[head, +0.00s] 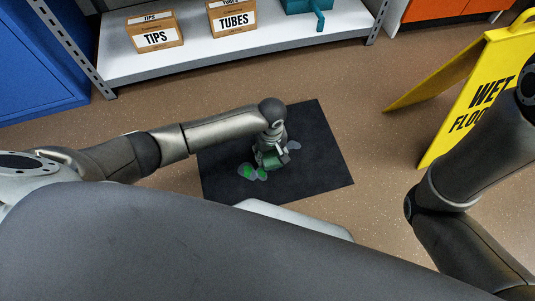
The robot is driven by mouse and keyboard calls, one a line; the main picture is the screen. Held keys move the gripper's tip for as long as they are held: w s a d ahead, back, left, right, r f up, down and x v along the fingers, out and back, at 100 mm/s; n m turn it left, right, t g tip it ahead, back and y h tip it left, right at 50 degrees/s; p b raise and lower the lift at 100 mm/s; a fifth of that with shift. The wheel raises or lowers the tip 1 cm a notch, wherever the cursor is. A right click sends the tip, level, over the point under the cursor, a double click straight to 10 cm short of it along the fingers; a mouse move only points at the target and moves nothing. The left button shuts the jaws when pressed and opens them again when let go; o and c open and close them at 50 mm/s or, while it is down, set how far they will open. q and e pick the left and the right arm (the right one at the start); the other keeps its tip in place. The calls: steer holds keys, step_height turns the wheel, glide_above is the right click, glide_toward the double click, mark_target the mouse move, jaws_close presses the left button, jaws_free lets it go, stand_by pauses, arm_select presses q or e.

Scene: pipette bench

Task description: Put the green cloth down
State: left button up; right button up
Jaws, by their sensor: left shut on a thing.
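My left gripper (270,152) reaches down over the dark mat on the floor. It is shut on the green cloth (273,161), a small dull green piece at the fingers, partly hidden by the gripper. I cannot tell whether the cloth touches the mat. My right arm shows at the right edge, but its gripper is out of view.
The dark mat (325,170) bears grey patches with bright green spots (250,173) beside the gripper. A yellow wet floor sign (455,100) stands at right. A shelf (250,47) with TIPS (154,32) and TUBES (231,18) boxes is behind. Brown floor lies between.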

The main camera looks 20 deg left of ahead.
arm_select(q)
steer(key=shift+r, duration=0.1)
steer(key=o, duration=1.1)
steer(key=shift+f, duration=0.2)
